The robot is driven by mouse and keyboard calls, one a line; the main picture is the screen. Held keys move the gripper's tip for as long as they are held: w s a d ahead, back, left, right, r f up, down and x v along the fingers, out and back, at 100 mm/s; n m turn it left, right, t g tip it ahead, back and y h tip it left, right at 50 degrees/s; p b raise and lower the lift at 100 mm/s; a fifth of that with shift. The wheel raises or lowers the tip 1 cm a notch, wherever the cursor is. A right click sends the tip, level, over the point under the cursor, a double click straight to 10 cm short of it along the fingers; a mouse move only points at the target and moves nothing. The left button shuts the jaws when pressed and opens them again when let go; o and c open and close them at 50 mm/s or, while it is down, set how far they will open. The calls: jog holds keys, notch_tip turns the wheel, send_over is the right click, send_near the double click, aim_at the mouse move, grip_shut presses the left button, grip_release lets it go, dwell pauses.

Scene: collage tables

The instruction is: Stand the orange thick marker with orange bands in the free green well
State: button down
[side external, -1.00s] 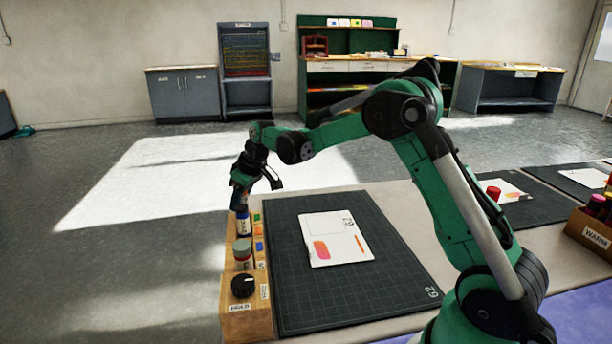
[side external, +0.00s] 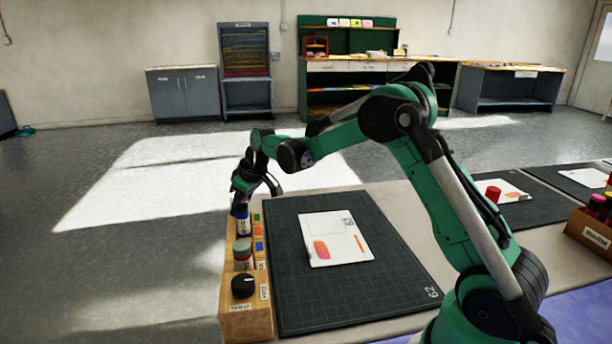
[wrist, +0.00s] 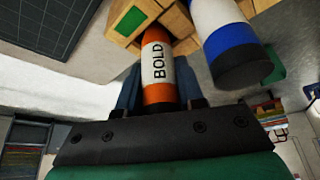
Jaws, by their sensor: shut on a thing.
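The orange marker (wrist: 158,92) has orange bands and a white label reading BOLD. My gripper (wrist: 157,84) is shut on it, with a blue finger on each side. In the wrist view the marker's far end meets the wooden rack (wrist: 181,22) beside a green patch (wrist: 131,20); how deep it sits in the well there I cannot tell.
A blue-and-white marker (wrist: 228,40) stands close beside the held one; it also shows in the side view (side external: 243,224). A dark mat (side external: 310,295) with a card (side external: 336,238) lies to the right.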

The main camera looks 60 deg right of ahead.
jog(key=shift+f, duration=0.25)
jog(key=shift+c, duration=2.4)
grip_release()
jog(key=shift+r, duration=3.75)
